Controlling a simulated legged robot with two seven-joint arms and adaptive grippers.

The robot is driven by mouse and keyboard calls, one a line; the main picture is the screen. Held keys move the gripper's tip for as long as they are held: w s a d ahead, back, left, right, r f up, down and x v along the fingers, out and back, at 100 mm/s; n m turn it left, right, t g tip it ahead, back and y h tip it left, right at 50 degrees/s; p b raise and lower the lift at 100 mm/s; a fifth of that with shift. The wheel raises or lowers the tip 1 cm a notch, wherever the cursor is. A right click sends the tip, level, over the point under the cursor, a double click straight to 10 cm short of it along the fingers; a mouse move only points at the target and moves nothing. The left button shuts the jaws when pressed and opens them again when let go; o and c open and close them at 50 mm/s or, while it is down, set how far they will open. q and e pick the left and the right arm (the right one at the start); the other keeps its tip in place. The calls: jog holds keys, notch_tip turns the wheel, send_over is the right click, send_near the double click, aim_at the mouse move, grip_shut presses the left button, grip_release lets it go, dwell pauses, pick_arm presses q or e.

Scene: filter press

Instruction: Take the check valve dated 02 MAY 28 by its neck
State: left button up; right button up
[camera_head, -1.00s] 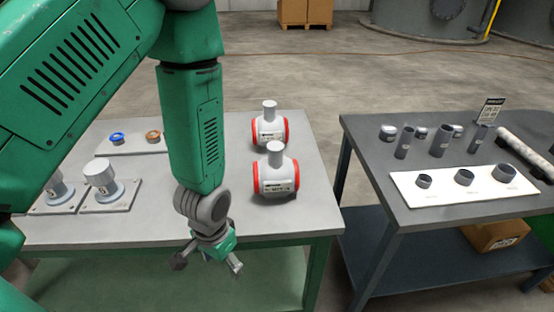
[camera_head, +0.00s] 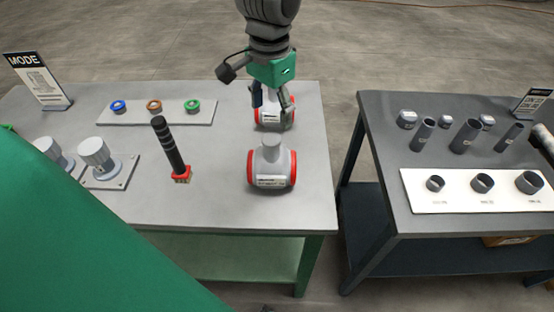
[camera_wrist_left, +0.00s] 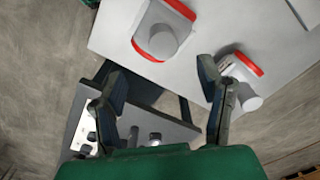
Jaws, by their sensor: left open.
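Two grey check valves with red end rings stand on the light table. The near valve (camera_head: 270,168) has its neck up and a white label on its front. The far valve (camera_head: 268,121) is partly hidden behind my left gripper (camera_head: 271,100). The dates on the labels are too small to read. My right gripper is not in view.
A dark rod with a red base (camera_head: 172,150) stands left of the near valve. Behind it is a plate with coloured rings (camera_head: 140,118); capped fittings (camera_head: 97,155) stand left. A dark table (camera_head: 385,190) with fittings is across a gap. The front right tabletop is clear.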

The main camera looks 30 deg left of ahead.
aim_at(272, 138)
pick_arm(q)
notch_tip(272, 138, down, 5)
jog(key=shift+r, duration=0.1)
jog(key=shift+w+a+f, duration=0.1)
jog(key=shift+a+f, duration=0.05)
jog(key=shift+f, duration=0.45)
jog(key=f, duration=0.5)
jog(key=shift+w+p, duration=0.2)
jog(key=shift+p, duration=0.2)
jog(key=shift+r, duration=0.1)
grip_shut()
